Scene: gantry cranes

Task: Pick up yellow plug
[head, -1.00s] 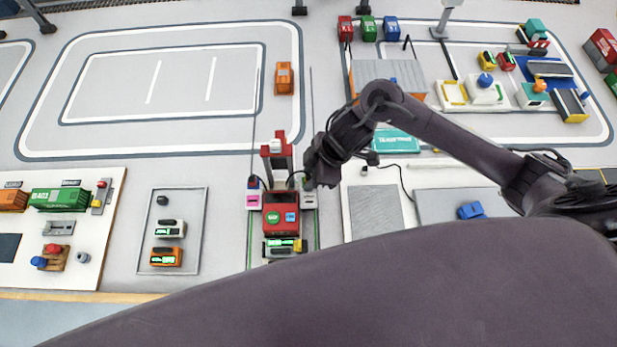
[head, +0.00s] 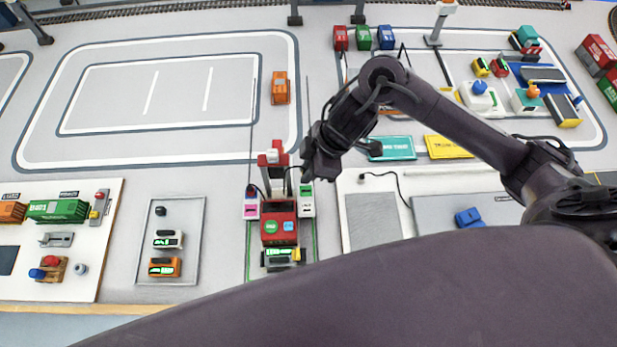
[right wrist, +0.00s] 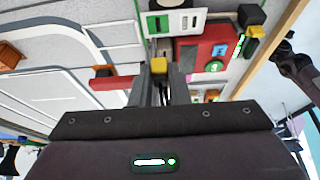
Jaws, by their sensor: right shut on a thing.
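The yellow plug (right wrist: 158,66) is between my right gripper's fingers in the right wrist view. My right gripper (head: 307,172) is shut on it, just above and behind a white block with a green mark (head: 307,199). The plug is hidden by the gripper in the head view. In the right wrist view the white and green block (right wrist: 158,24) lies beyond the plug, with a gap in the picture between them. My left gripper is not clearly seen in either view.
A red crane unit (head: 279,222) with green and blue buttons stands beside the white block. A pink-marked block (head: 251,210) is on its left. A grey tray (head: 143,244) stands further left. An orange container (head: 280,88) stands behind; the marked floor at back left is largely clear.

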